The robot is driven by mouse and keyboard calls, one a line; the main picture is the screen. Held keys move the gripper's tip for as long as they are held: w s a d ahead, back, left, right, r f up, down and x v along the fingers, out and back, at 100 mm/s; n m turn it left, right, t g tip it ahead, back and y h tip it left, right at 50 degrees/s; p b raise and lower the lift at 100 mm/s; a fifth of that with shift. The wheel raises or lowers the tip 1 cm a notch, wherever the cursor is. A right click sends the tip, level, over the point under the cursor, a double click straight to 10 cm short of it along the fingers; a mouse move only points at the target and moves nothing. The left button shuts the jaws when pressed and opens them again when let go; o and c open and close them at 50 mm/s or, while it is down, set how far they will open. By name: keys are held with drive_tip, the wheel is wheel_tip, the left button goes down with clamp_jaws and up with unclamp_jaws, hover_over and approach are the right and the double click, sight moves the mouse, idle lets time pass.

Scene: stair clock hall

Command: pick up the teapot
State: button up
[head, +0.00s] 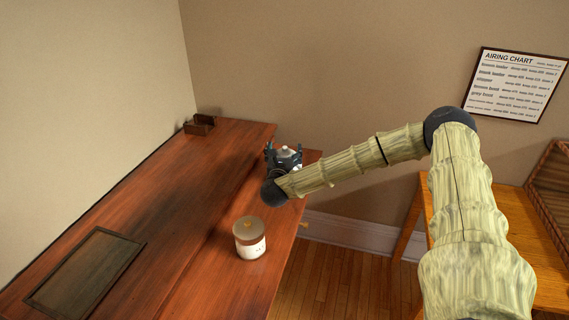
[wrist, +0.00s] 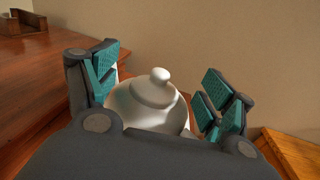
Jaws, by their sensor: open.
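The white teapot (wrist: 145,103) with a round lid knob is in the wrist view, between the two teal-padded fingers of my gripper (wrist: 160,100). My gripper is open, with a finger on each side of the teapot. Its lower part, spout and handle are hidden by my gripper.
A small wooden holder (head: 200,124) is at the far left corner, and a dark panel (head: 85,272) lies at the near left. An orange table (head: 433,210) with a wicker basket (head: 553,190) is at right.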

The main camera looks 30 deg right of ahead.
drive_tip(key=shift+x, duration=0.95)
drive_tip(key=shift+s, duration=0.1)
clamp_jaws()
